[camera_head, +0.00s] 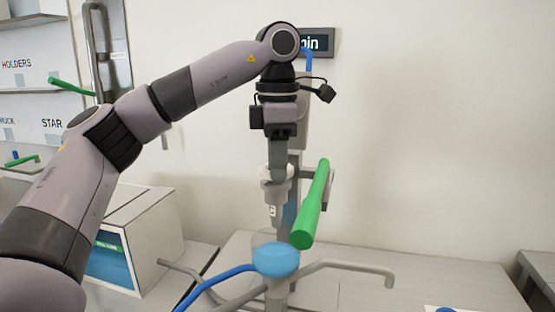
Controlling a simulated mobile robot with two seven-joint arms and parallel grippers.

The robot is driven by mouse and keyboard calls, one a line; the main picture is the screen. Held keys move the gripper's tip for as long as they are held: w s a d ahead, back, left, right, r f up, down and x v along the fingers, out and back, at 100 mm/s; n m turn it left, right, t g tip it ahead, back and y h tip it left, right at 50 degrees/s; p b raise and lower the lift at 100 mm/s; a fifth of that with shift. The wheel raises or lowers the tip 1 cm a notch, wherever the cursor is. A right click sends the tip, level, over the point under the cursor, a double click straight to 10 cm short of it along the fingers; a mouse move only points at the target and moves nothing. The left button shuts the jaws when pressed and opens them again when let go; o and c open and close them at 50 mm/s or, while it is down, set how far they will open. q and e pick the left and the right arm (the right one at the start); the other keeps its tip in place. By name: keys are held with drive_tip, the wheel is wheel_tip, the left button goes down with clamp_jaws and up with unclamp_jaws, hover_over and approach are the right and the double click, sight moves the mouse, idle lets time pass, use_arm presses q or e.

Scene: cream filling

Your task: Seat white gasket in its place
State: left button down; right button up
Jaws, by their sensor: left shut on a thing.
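My left gripper (278,168) points straight down in the middle of the view, over the filling machine. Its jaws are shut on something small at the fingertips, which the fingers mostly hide. I cannot tell for certain whether it is the white gasket. Directly below the fingertips is a pale grey-white stepped nozzle part (275,192), narrowing downward. Below that is a clear bowl with a blue lower part (275,260). A green handle (312,205) slants close on the right of the nozzle. My right gripper is not in view.
Metal bars (345,267) and a blue hose (212,287) spread from the machine. A white box (150,235) stands at left, near labelled shelves (30,70). A small display (318,42) is behind my wrist. The bench (440,262) at right is largely clear.

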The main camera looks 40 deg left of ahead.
use_arm(q)
drive_tip(key=shift+s+d+f, duration=0.1)
drive_tip(key=shift+s+f, duration=0.05)
drive_tip(key=shift+f, duration=0.8)
idle(1.4)
drive_tip(key=c, duration=1)
unclamp_jaws()
drive_tip(key=shift+s+r, duration=0.1)
drive_tip(key=shift+o, duration=0.3)
drive_tip(key=shift+d+r, duration=0.1)
drive_tip(key=shift+d, duration=0.05)
